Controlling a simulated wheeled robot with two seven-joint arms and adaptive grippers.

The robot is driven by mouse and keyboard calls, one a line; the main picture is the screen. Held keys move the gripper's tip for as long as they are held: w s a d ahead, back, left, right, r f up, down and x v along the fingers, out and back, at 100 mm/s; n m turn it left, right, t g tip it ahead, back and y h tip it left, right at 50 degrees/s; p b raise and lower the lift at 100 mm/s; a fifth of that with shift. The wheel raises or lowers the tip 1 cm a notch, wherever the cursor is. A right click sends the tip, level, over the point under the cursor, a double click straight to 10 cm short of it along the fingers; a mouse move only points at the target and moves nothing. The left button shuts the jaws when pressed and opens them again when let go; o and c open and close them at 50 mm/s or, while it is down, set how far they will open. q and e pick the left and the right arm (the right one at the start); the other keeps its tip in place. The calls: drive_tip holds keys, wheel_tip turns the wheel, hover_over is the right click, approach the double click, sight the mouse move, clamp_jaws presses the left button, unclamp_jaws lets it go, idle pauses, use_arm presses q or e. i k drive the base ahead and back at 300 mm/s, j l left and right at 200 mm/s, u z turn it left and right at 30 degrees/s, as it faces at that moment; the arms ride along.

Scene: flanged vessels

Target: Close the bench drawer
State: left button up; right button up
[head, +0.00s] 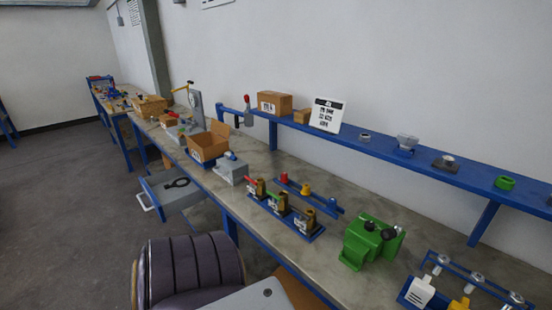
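The bench drawer (172,203) stands pulled out from under the front edge of the long workbench (335,268), left of the middle of the head view. It is a shallow grey tray with a pale bar handle (145,201) on its front, which faces left into the room. A black item with a ring shape (178,183) lies in it. Neither of my grippers is in view, so their state and place relative to the drawer cannot be seen.
An open cardboard box (208,147) and a grey block (231,171) sit on the bench near the drawer. Valve fixtures (283,212) and a green device (370,243) stand farther right. The floor (70,205) left of the drawer is clear.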

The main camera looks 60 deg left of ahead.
sight(172, 189)
drive_tip(key=u, duration=0.45)
drive_tip(key=k+u, duration=0.1)
drive_tip(key=u, duration=0.75)
drive_tip(key=k+u, duration=0.1)
drive_tip(key=u, duration=0.35)
drive_tip(key=j+u, duration=0.1)
drive_tip(key=u, duration=0.75)
drive_tip(key=k+j+u, duration=0.1)
drive_tip(key=u, duration=0.35)
